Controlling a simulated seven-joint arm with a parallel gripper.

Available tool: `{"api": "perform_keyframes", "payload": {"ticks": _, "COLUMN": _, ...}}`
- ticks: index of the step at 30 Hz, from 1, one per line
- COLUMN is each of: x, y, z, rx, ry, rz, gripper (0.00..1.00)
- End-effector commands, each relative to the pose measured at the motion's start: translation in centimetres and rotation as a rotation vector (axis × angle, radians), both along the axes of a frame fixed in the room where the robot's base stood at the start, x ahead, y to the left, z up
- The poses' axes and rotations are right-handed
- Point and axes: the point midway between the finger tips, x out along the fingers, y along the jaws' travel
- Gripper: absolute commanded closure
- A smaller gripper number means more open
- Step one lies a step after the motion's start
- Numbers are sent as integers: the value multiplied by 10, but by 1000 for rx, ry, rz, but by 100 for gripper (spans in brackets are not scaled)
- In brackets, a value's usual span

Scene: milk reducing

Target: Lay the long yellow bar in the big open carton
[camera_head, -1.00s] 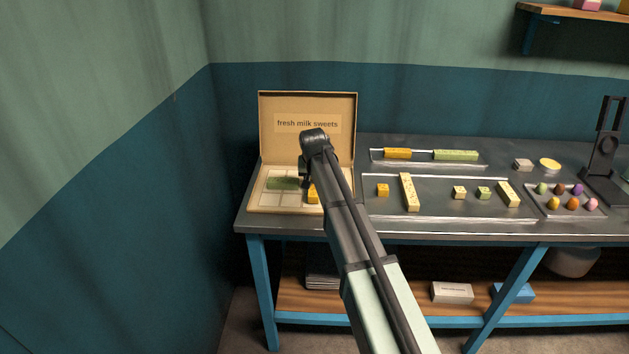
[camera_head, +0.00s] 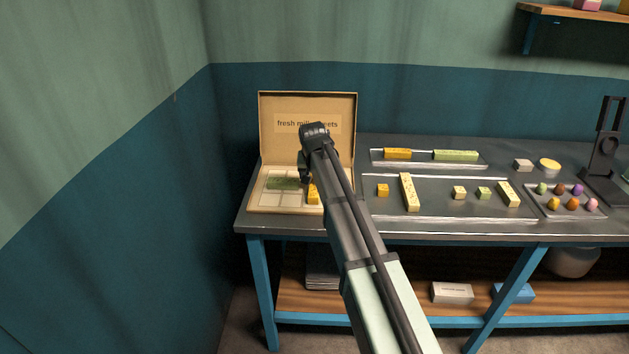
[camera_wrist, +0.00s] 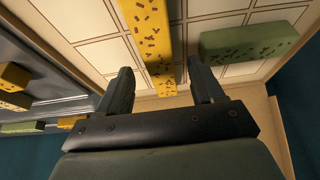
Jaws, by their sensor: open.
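The long yellow bar (camera_wrist: 155,45), flecked with brown, lies in the big open carton (camera_head: 262,207), on the right side of its gridded floor. Its near end shows in the head view (camera_head: 313,195); my arm hides some of it. A green flecked bar (camera_head: 283,183) lies crosswise in the carton and also shows in the wrist view (camera_wrist: 250,40). My gripper (camera_wrist: 163,80) is open above the yellow bar, one finger on each side of it with gaps. In the head view my gripper (camera_head: 305,179) is over the carton, in front of its lid.
The carton's upright lid (camera_head: 270,125) stands behind my gripper. To the right, a tray (camera_head: 440,211) holds a long pale bar (camera_head: 409,192) and several small pieces. A back tray (camera_head: 478,164) holds a yellow bar (camera_head: 397,153) and a green bar (camera_head: 455,155).

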Motion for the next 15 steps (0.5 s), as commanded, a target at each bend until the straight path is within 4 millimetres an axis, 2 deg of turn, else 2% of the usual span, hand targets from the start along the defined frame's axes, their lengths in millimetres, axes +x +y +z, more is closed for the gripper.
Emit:
{"api": "perform_keyframes", "payload": {"ticks": 6, "x": -17, "y": 0, "z": 38, "rx": 0, "ry": -2, "rz": 0, "gripper": 33}}
{"api": "perform_keyframes", "payload": {"ticks": 15, "x": -32, "y": 0, "z": 76, "rx": 0, "ry": -1, "rz": 0, "gripper": 33}}
